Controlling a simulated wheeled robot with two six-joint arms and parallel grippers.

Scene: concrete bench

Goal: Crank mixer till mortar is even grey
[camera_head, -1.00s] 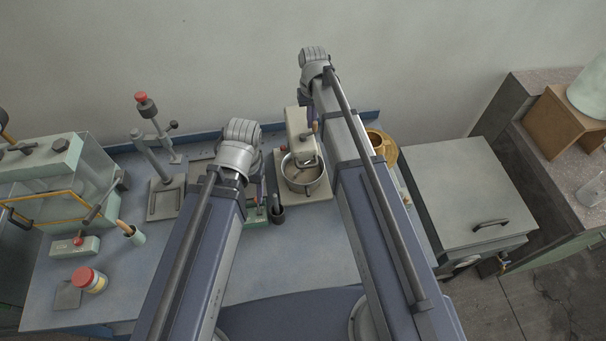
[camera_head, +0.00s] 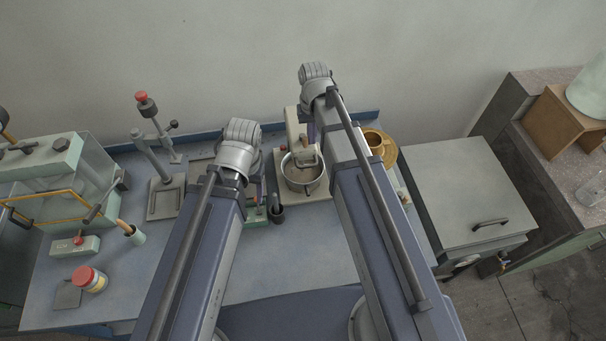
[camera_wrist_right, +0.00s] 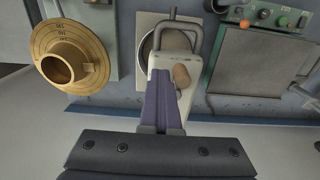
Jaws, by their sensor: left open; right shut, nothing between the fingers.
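The mixer (camera_head: 293,123) is a cream machine on a pale base, with a steel bowl (camera_head: 319,183) at its front. The grey-brown mortar (camera_head: 302,174) shows in the bowl; its evenness is too small to judge. The crank's wooden knob (camera_head: 307,141) is by the mixer head, and it also shows in the right wrist view (camera_wrist_right: 181,75). My right gripper (camera_wrist_right: 160,76) is shut and empty over the mixer, its purple fingers just beside the knob; contact is unclear. My left gripper (camera_head: 260,190) is open, left of the mixer, mostly hidden by its wrist.
A brass ring-shaped piece (camera_head: 379,147) is to the right, past my right arm. A grey lidded cabinet (camera_head: 455,190) is further right. The bench front is clear.

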